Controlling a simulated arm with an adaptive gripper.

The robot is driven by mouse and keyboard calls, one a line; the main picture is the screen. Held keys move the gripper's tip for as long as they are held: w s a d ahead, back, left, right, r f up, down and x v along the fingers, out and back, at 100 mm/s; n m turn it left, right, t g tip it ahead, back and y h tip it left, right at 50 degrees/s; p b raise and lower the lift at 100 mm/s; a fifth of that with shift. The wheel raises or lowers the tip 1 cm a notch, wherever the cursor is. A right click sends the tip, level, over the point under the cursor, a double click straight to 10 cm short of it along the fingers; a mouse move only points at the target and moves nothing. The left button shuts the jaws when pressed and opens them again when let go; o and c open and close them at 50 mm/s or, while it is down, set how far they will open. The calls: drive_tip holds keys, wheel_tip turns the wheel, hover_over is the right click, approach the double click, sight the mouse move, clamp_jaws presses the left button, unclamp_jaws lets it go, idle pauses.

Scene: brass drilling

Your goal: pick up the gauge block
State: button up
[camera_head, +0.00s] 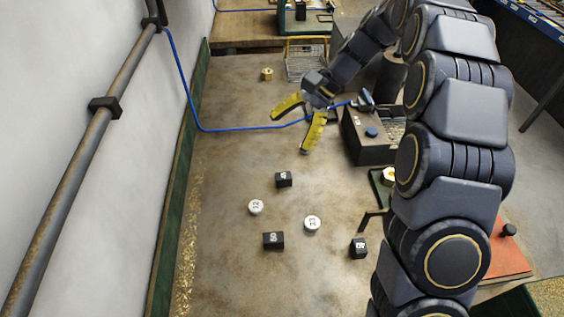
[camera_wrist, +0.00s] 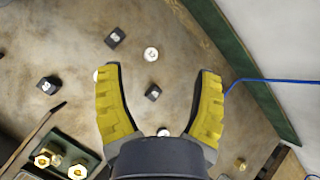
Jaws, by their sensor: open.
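Three small black blocks with white markings lie apart on the worn bench top: a far one (camera_head: 284,179), a near one (camera_head: 273,240) and a right one (camera_head: 359,248). I cannot tell which is the gauge block. In the wrist view, the far block (camera_wrist: 153,92) shows between my fingers; the near block (camera_wrist: 114,38) and right block (camera_wrist: 47,85) also show. My gripper (camera_head: 289,133) has yellow ridged fingers spread wide, empty, above the bench and farther back than the blocks. It also shows in the wrist view (camera_wrist: 161,70).
Two white marked discs, a left one (camera_head: 256,207) and a right one (camera_head: 312,223), lie among the blocks. A brass part (camera_head: 267,73) and wire basket (camera_head: 304,60) stand behind. A blue cable (camera_head: 240,129) crosses the bench. A grey machine (camera_head: 368,140) stands right; a wall borders the left.

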drive_tip(key=w+d+f+m+y, duration=0.2)
drive_tip(key=w+d+f+m, duration=0.1)
drive_tip(key=w+f, duration=0.35)
drive_tip(key=m+t+y, duration=0.2)
drive_tip(key=m+y, duration=0.1)
approach(277, 180)
wheel_tip(277, 180, up, 4)
drive_tip(key=w, duration=0.3)
drive_tip(key=shift+m+y, duration=0.4)
drive_tip(key=shift+m, duration=0.4)
drive_tip(key=f, duration=0.1)
drive_tip(key=s+d+f, duration=0.1)
drive_tip(key=f, duration=0.1)
drive_tip(key=d+f, duration=0.1)
drive_tip(key=f, duration=0.1)
drive_tip(key=shift+s+d+f, duration=0.15)
drive_tip(key=shift+s+f, duration=0.05)
drive_tip(key=shift+f, duration=0.05)
drive_tip(key=shift+x, duration=6.05)
drive_tip(key=shift+s, duration=0.1)
clamp_jaws()
